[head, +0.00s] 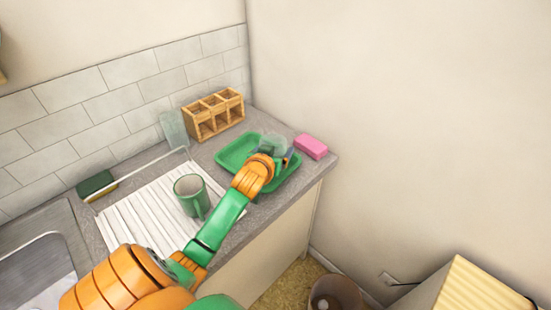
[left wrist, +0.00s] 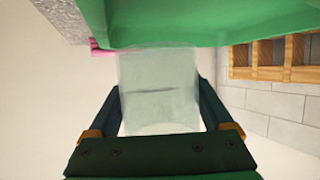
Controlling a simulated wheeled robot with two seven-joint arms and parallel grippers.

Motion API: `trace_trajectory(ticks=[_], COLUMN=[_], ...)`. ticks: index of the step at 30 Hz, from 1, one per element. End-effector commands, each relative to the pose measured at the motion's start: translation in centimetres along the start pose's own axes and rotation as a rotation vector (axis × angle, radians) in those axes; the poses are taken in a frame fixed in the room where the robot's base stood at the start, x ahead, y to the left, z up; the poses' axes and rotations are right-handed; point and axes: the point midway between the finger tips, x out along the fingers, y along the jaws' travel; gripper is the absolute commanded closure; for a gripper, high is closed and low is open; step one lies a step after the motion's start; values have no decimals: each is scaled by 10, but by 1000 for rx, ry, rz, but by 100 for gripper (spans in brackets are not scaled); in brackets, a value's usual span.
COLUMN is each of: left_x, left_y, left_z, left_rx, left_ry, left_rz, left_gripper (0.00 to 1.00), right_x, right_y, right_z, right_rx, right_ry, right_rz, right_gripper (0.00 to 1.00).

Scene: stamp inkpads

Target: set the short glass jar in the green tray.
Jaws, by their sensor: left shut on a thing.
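The short glass jar (head: 272,144) is clear and pale, and shows at the green tray (head: 232,152) near the counter's right end. My left gripper (head: 282,158) is shut on the jar. In the left wrist view the jar (left wrist: 160,88) sits between the two dark fingers, with the green tray (left wrist: 200,22) close beyond it. The jar overlaps the tray in the picture; I cannot tell whether it touches the tray floor. My forearm hides part of the tray's near side. My right gripper is not in view.
A green mug (head: 190,194) stands on the white ribbed drainboard (head: 140,212). A tall clear glass (head: 173,128) and a wooden compartment rack (head: 214,114) stand by the wall. A pink block (head: 311,146) lies right of the tray. A green sponge (head: 96,185) lies near the sink.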

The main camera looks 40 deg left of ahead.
Motion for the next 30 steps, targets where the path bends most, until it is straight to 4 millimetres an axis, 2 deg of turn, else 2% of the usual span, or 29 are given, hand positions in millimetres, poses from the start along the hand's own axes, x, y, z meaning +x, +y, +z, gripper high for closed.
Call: trace_trajectory(ticks=[3,8,17,18,19,27,30], left_x=[12,20,21,22,21,20,12], left_y=[-2,-2,-2,-2,-2,-2,-1], left_z=[11,32,35,36,35,33,33], left_rx=[0,0,1,1,1,1,1], left_ry=[-3,-2,1,0,0,0,-1], left_rz=[-1,0,0,0,0,0,1], left_gripper=[94,94,94,10,2,0,0], right_x=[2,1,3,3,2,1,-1], right_y=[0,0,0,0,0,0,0], right_z=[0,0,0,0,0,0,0], right_rx=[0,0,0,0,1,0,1], right_ry=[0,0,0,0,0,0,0], right_rz=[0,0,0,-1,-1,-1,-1], right_gripper=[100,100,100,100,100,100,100])
